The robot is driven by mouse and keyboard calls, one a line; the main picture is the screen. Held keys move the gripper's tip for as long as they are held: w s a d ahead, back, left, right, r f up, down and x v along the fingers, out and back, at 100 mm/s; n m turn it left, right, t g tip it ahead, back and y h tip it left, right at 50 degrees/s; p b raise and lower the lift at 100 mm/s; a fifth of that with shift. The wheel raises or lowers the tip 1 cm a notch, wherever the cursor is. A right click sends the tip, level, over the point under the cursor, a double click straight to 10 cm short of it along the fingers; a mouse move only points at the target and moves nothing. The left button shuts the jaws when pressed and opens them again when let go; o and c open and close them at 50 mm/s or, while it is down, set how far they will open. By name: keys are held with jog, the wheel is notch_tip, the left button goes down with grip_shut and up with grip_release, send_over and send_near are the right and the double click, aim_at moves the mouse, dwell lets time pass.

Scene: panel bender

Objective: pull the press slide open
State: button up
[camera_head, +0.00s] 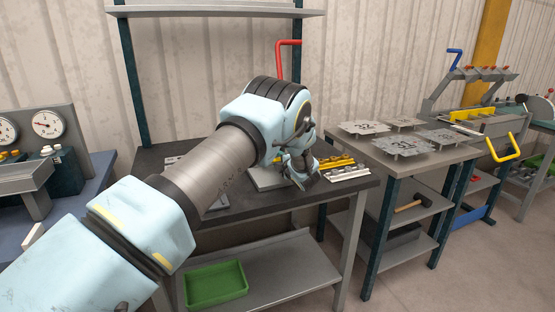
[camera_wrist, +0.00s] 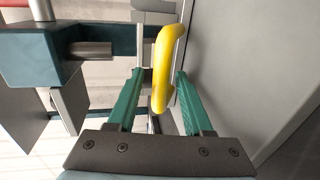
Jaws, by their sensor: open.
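A yellow handle (camera_wrist: 166,62) shows in the wrist view, between the two green fingers of my gripper (camera_wrist: 159,74). My gripper is open, with one finger on each side of the handle; the right finger is close to it. Contact is hard to tell. In the head view my gripper (camera_head: 303,172) is low over the dark workbench (camera_head: 240,200). A red lever (camera_head: 289,44) rises behind my arm there. A grey plate (camera_head: 264,181) shows beneath my wrist. My arm hides most of what stands there, and I cannot make out the slide's position.
In the wrist view a teal block with a metal rod (camera_wrist: 88,50) is left of the handle, and a grey surface (camera_wrist: 240,60) is close on the right. Yellow and metal bars (camera_head: 338,162) lie right of my gripper. A side table (camera_head: 410,158) holds several metal plates.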

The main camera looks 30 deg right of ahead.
grip_shut()
dwell(0.4)
dwell(1.0)
